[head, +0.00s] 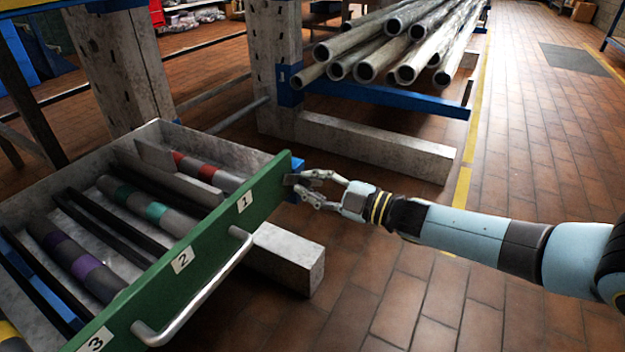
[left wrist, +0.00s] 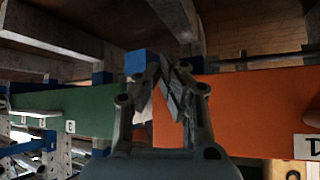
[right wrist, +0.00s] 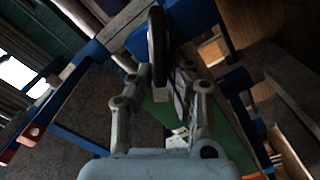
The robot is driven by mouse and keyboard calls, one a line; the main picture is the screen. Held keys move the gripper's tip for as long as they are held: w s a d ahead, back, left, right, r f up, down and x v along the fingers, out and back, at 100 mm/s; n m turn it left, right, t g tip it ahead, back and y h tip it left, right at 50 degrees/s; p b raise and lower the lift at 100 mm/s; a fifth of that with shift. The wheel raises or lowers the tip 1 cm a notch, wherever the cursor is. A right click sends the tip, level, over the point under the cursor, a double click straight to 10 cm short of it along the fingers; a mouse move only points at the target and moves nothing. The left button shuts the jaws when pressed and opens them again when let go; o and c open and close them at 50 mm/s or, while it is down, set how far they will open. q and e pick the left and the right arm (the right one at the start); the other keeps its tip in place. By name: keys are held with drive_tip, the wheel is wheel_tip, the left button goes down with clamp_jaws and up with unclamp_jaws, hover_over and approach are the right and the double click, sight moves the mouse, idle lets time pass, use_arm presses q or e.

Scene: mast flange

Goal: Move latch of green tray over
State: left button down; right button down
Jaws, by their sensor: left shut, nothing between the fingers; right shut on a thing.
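The green tray (head: 215,232) is pulled out at the left of the head view, with a silver handle and labels 1, 2 and 3 on its front. My right gripper (head: 304,186) is shut at the front's right end, beside a blue bracket (head: 297,165). In the right wrist view its fingers close on a dark latch (right wrist: 157,45), with a green panel (right wrist: 163,110) behind. The fingers partly hide the latch. My left gripper (left wrist: 168,85) is shut and empty in the left wrist view, in front of a green panel (left wrist: 90,110) and an orange panel (left wrist: 250,105).
The tray holds several rods with coloured bands (head: 155,211) between dark dividers. Metal pipes (head: 400,45) lie on a blue-edged rack behind. Concrete rack feet (head: 370,145) stick out at floor level. The tiled floor (head: 540,130) at the right is clear.

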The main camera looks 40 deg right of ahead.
drive_tip(key=n, duration=0.2)
drive_tip(key=shift+s+a+f+n, duration=0.1)
drive_tip(key=shift+a+f+n, duration=0.05)
drive_tip(key=shift+f+n, duration=0.25)
use_arm(q)
drive_tip(key=shift+s+d+f+t+b, duration=0.1)
drive_tip(key=shift+s+f+t+b, duration=0.3)
drive_tip(key=shift+t+b, duration=0.2)
use_arm(e)
drive_tip(key=shift+a+f+n, duration=0.1)
drive_tip(key=shift+f+n, duration=0.15)
drive_tip(key=shift+n, duration=0.75)
drive_tip(key=shift+f+n, duration=0.2)
drive_tip(key=shift+n, duration=0.8)
use_arm(q)
drive_tip(key=shift+w, duration=0.1)
use_arm(e)
drive_tip(key=c, duration=1.3)
unclamp_jaws()
drive_tip(key=v, duration=1.2)
drive_tip(key=shift+s, duration=0.1)
